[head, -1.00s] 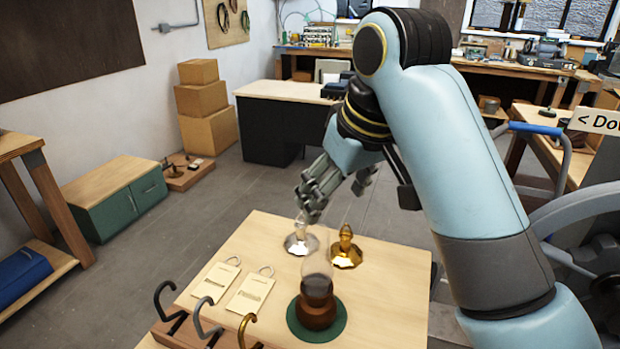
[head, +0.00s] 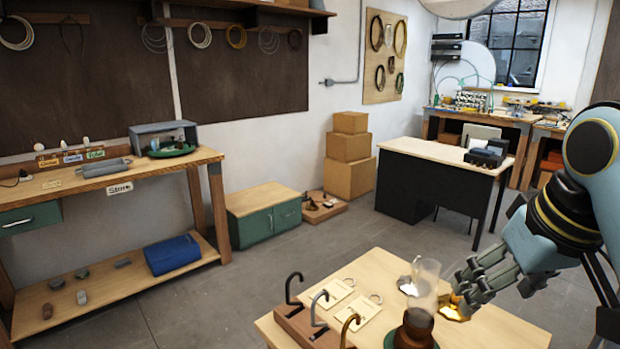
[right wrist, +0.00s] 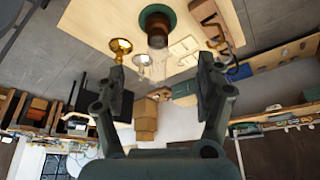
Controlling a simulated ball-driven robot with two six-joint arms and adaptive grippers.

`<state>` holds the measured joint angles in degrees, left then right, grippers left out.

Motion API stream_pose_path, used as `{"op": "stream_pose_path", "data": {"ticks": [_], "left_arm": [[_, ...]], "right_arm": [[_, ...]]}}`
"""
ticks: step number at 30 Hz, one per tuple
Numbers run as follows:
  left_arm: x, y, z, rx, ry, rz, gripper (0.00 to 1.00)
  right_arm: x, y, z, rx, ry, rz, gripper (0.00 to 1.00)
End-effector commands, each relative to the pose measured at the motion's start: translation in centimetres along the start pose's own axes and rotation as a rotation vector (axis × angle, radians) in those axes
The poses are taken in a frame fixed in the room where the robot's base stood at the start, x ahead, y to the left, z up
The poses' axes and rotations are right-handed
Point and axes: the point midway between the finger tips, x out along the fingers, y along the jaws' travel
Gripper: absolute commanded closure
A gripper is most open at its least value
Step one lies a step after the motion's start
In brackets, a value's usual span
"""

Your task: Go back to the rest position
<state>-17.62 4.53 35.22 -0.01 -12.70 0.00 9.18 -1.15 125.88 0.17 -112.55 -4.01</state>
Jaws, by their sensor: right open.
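My right gripper (head: 468,290) is at the lower right of the head view, beside the small table (head: 490,330), in front of the gold lamp part (head: 452,308) and partly hiding it. In the right wrist view its two fingers stand wide apart with nothing between them (right wrist: 162,76). The gold part (right wrist: 121,46) and a lamp with a brown base (right wrist: 158,40) and clear glass chimney show beyond the fingertips. My left gripper is in neither view.
The lamp (head: 415,325) stands on a green round mat near two cream tags (head: 333,293) and a rack of hooks (head: 300,322). A workbench (head: 100,180) stands at left, a green cabinet (head: 262,212) and boxes (head: 350,165) behind. Grey floor (head: 215,290) is clear between.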

Motion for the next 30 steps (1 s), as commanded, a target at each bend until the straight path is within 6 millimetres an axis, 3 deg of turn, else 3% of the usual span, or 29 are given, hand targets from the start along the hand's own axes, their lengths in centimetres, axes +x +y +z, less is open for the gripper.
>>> {"op": "stream_pose_path", "data": {"ticks": [8, 17, 25, 30], "left_arm": [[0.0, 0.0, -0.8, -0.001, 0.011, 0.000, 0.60], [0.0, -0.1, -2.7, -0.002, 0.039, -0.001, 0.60], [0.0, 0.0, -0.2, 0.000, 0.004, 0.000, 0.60], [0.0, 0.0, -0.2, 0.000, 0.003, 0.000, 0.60]], "right_arm": [[1.3, 0.6, 3.4, 0.006, -0.015, 0.019, 0.29], [2.7, 1.5, 9.4, 0.005, -0.038, 0.050, 0.29], [3.0, 2.1, 15.9, -0.005, -0.059, 0.076, 0.29], [2.5, 2.3, 20.0, -0.020, -0.074, 0.087, 0.29]]}}
